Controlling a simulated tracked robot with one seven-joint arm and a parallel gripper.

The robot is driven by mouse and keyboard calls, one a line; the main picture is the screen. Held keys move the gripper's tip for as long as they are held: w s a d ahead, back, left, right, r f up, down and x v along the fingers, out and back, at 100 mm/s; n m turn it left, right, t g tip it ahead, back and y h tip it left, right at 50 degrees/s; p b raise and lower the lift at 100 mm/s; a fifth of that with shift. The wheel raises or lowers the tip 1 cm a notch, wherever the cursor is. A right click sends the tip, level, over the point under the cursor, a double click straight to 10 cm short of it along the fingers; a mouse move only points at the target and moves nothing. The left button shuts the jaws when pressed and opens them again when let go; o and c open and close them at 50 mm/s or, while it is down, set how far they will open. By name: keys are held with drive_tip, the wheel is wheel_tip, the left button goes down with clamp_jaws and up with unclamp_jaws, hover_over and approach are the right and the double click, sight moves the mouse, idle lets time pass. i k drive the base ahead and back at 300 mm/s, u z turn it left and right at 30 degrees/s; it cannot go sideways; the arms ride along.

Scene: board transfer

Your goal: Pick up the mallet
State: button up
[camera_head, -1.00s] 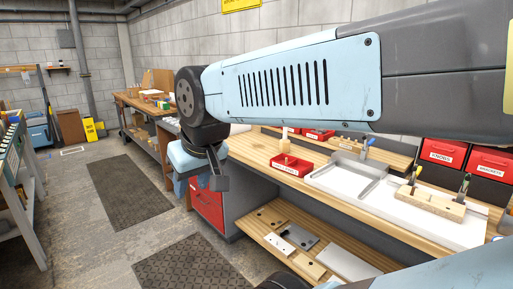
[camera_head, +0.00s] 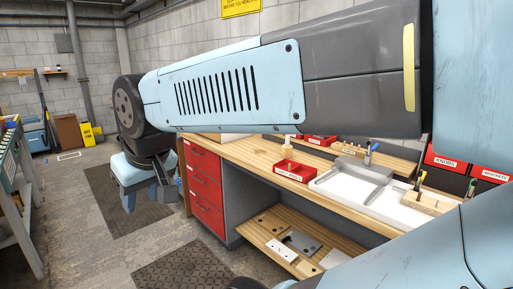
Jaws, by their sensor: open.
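I cannot make out a mallet in this view; part of the workbench is hidden behind my arm. My gripper (camera_head: 143,200) hangs at the left, pointing down over the floor, left of the red drawers. It is open, with nothing visible between its fingers, and is well apart from the bench top.
A lower shelf (camera_head: 262,228) holds plates. Floor at left is open.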

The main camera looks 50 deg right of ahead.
sight(286, 152)
drive_tip(key=z, duration=0.25)
drive_tip(key=i, duration=1.1)
drive_tip(key=z, duration=1.1)
drive_tip(key=i, duration=0.95)
drive_tip(key=z, duration=0.7)
drive_tip(key=k, duration=0.85)
drive_tip(key=z, duration=0.2)
drive_tip(key=i, duration=0.9)
drive_tip(key=u, duration=0.05)
